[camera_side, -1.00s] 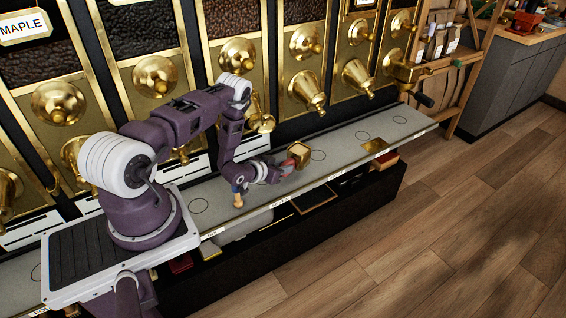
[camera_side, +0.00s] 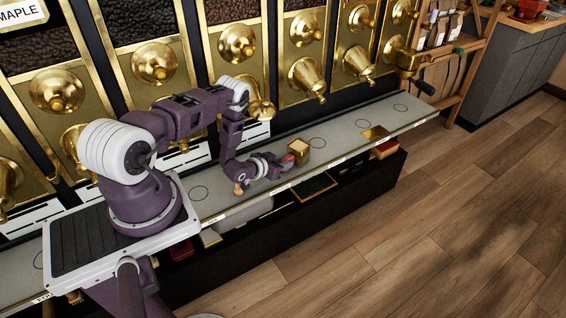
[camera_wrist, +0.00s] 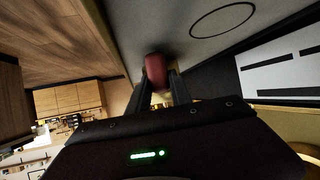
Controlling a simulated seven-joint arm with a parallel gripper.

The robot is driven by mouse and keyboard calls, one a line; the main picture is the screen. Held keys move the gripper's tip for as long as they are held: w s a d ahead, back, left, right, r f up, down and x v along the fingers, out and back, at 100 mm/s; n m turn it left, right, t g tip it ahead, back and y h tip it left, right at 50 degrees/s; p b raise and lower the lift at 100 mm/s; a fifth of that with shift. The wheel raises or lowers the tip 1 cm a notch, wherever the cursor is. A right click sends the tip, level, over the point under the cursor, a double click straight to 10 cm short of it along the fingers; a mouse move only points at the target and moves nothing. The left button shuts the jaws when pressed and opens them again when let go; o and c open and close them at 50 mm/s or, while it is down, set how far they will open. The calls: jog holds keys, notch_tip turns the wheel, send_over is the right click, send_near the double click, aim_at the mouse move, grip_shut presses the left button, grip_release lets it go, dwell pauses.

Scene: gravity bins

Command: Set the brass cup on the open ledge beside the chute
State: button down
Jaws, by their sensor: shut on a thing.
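The brass cup (camera_side: 299,148) is squarish, with its open top facing up toward the side camera. It is at my gripper (camera_side: 286,161), over the grey ledge (camera_side: 345,133). A dark red part (camera_wrist: 156,70) shows between my fingers in the wrist view, and my gripper is shut on it. It looks like the cup's handle. A little brass shows behind it, and the rest of the cup is hidden there. I cannot tell whether the cup touches the ledge. Brass chutes (camera_side: 305,79) jut out above the back of the ledge.
Thin circles mark the ledge; one (camera_side: 318,144) lies just right of the cup. A brass plate (camera_side: 375,133) sits at the ledge's front edge. A crank (camera_side: 418,84) sticks out at the far right. Boxes and trays (camera_side: 315,186) fill the shelf below.

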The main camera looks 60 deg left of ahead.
jog(key=shift+f, duration=0.35)
jog(key=c, duration=1.1)
grip_release()
jog(key=v, duration=0.3)
jog(key=shift+f, duration=0.1)
notch_tip(320, 180, up, 7)
